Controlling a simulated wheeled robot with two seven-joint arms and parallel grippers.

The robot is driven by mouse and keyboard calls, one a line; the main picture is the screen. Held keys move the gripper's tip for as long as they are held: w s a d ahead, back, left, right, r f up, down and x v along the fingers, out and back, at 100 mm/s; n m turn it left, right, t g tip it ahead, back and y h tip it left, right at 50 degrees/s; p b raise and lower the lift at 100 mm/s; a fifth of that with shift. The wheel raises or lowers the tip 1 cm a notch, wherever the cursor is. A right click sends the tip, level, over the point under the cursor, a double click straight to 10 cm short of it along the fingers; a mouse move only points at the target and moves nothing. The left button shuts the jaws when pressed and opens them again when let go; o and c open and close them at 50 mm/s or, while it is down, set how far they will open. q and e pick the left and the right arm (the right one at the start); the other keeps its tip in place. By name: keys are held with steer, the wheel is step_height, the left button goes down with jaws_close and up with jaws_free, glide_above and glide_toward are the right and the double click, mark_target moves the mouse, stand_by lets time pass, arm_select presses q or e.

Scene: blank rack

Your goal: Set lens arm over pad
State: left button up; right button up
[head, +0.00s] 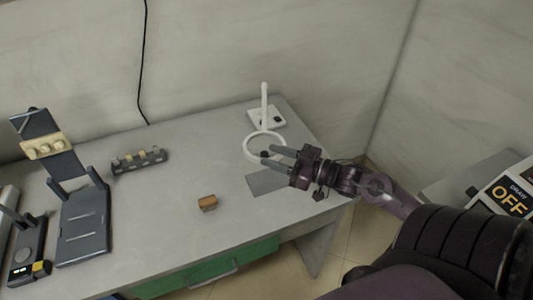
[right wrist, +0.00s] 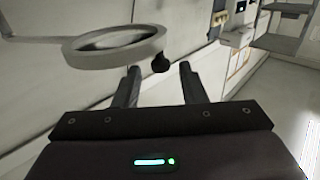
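The lens arm is a white stand with a post (head: 264,103) on a square base and a round ring (head: 247,157) held out in front of it. A small black knob (head: 264,154) sits on the ring's near edge; it also shows in the right wrist view (right wrist: 160,63). The pad (head: 262,184) is a flat grey rectangle on the table, in front of the ring and partly hidden by my right gripper. My right gripper (head: 273,156) is open, its fingers pointing at the knob. In the right wrist view the knob appears between and beyond the fingertips, apparently not gripped. My left gripper is out of view.
On the grey table (head: 160,220) are a small brown block (head: 208,203), a rack with several slots (head: 140,161) and a dark stand (head: 83,228) at the left. The table's middle is mostly clear.

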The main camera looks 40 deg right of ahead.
steer(key=v, duration=0.4)
steer(key=shift+s+d, duration=0.2)
steer(key=shift+s, duration=0.1)
steer(key=shift+s, duration=0.1)
